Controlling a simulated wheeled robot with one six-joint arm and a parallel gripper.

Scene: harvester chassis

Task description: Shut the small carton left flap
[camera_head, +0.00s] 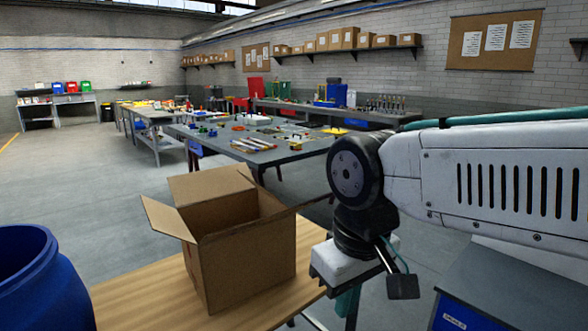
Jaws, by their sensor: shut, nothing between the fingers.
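The small carton (245,265) is a brown cardboard box standing open on a wooden table top (135,300). Its left flap (168,219) sticks out to the left, tilted outward and open. The back flap (211,186) stands up. A right flap (312,202) shows nearly edge-on, pointing out toward my arm. The inside looks empty where I can see it; the bottom is hidden. My gripper (347,300) hangs below my wrist, right of the carton and apart from the left flap. It is shut and empty, and its fingertips are hard to make out.
A blue barrel (45,285) stands close at the left, near the table's edge. A grey workbench (265,150) with tools is behind the carton. The floor at left is clear.

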